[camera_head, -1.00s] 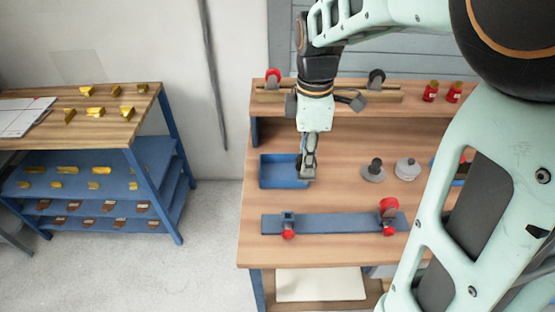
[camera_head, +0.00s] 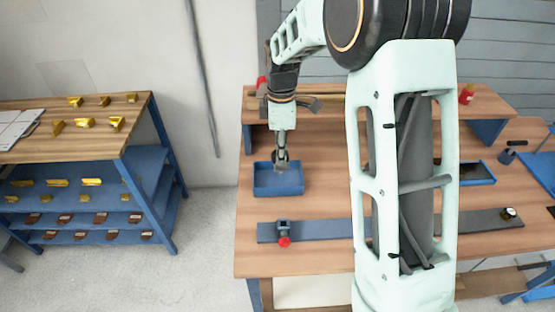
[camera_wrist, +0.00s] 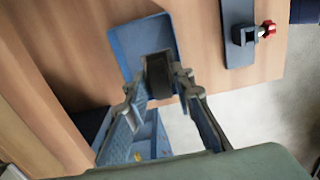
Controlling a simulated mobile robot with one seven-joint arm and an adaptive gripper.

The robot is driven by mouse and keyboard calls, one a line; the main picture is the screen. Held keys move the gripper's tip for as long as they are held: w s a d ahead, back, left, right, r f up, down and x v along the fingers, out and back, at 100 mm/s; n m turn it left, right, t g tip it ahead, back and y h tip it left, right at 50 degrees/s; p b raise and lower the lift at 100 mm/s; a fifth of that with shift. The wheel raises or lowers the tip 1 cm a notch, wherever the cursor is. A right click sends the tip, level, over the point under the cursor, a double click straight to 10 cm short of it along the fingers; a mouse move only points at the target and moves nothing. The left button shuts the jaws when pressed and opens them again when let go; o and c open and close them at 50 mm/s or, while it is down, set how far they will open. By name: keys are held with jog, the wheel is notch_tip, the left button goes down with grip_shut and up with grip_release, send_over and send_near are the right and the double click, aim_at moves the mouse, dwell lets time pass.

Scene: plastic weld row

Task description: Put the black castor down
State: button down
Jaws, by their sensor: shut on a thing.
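My gripper (camera_head: 281,163) points down over the blue tray (camera_head: 292,187) on the wooden bench. In the wrist view, my gripper (camera_wrist: 160,88) is shut on the black castor (camera_wrist: 158,72), a dark block-like shape between the fingertips. The castor overlaps the blue tray (camera_wrist: 128,42) in that view. I cannot tell whether it touches the tray floor. In the head view the castor is too small and dark to separate clearly from the fingers. The visible part of the tray looks empty.
A blue-grey bar (camera_head: 325,230) with a red-knobbed clamp (camera_head: 283,240) lies in front of the tray. My arm hides the bench's middle. A dark tray (camera_head: 478,174) and a red container (camera_head: 467,94) are at right. A shelf unit (camera_head: 140,140) with gold pieces stands left.

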jog(key=shift+w+a+f, duration=0.15)
jog(key=shift+w+f, duration=0.3)
jog(key=shift+f, duration=0.15)
jog(key=shift+w+a+f, duration=0.15)
jog(key=shift+w+f, duration=0.3)
jog(key=shift+f, duration=0.1)
jog(key=shift+w+f, duration=0.15)
jog(key=shift+f, duration=1.5)
jog(key=shift+f, duration=0.1)
jog(key=c, duration=1.7)
grip_release()
jog(key=shift+o, duration=0.2)
notch_tip(320, 180, up, 12)
